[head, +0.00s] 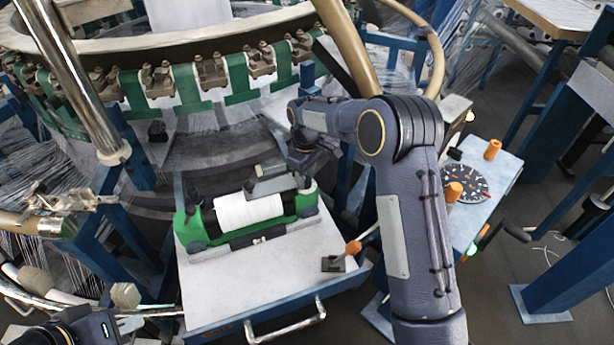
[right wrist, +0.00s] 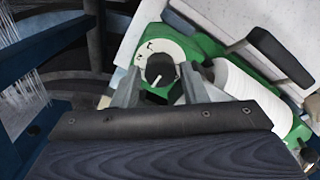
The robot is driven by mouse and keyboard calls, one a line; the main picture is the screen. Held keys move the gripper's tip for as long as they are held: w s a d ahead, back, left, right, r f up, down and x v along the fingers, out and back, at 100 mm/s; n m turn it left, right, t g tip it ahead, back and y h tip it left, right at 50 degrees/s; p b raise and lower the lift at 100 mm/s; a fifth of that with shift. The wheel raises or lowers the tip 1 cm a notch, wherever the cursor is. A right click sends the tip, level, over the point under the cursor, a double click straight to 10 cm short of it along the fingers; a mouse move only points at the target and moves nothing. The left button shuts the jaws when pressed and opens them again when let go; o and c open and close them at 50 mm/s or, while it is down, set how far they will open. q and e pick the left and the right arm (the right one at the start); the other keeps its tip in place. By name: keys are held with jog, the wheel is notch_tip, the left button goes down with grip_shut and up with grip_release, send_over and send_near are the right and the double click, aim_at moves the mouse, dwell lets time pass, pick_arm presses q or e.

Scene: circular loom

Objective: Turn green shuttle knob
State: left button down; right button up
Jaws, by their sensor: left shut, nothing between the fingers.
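The green shuttle (head: 195,225) lies on a white-topped stand and carries a white spool (head: 248,211). The right wrist view shows its black knob (right wrist: 160,71) with a white pointer line, on a white marked dial (right wrist: 151,48) at one end of the green body (right wrist: 205,45). My right gripper (right wrist: 161,78) is open, with one finger on each side of the knob; gaps show, and contact cannot be made out. In the head view my right gripper (head: 300,180) is above the shuttle's right end, where it hides the knob. My left gripper (head: 135,320) is shut and empty at the lower left.
The white stand (head: 240,285) has a metal handle (head: 287,325) in front. The loom's ring with green straps (head: 190,85) is behind. A panel with orange knobs (head: 490,185) stands right of my right arm. An orange-tipped lever (head: 352,247) rises at the stand's right corner.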

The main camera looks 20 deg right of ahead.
jog(key=shift+f, duration=0.4)
jog(key=c, duration=0.7)
jog(key=m, duration=0.3)
jog(key=shift+m, duration=2.3)
